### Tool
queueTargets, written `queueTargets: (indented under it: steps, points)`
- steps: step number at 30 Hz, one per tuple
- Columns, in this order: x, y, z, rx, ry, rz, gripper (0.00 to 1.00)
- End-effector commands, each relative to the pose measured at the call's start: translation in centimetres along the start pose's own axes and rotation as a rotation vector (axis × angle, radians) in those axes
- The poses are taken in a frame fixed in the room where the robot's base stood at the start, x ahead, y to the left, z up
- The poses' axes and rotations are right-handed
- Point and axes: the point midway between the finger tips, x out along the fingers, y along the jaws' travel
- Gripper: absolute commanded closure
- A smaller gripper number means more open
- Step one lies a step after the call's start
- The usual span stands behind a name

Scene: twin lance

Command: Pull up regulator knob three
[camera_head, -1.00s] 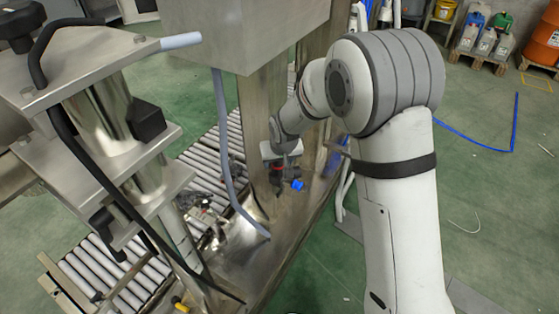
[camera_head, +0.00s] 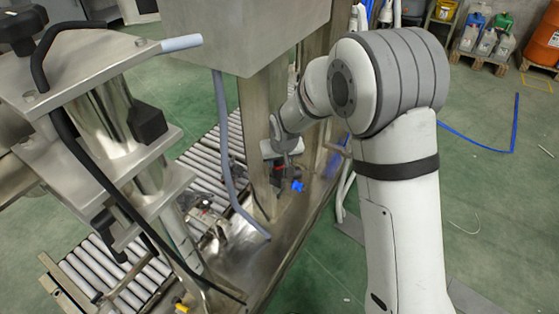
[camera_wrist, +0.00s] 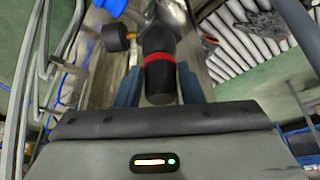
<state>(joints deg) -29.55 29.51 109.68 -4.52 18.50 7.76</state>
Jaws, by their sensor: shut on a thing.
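The regulator knob (camera_wrist: 159,78) is a black cylinder with a red ring at its far end, on a metal fitting in the wrist view. My gripper (camera_wrist: 160,92) has its blue-grey fingers on both sides of the knob and is shut on it. In the head view my gripper (camera_head: 279,172) is small and low beside the steel column. The knob is mostly hidden there, and I cannot read its number.
A blue valve handle (camera_head: 297,186) sits close to the gripper and also shows in the wrist view (camera_wrist: 112,6). A steel column (camera_head: 262,140) stands beside the gripper. A grey hose (camera_head: 228,170) hangs left of it. A roller conveyor (camera_head: 205,160) lies behind.

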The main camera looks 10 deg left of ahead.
Motion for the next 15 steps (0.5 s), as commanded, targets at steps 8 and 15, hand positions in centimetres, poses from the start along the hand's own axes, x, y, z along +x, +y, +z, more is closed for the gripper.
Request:
queueTargets:
  steps: [8,15]
  points:
    - [-0.35,0.0,-0.22,0.0,0.003,0.0,0.62]
    - [-0.28,0.03,-0.17,0.0,0.002,0.0,0.43]
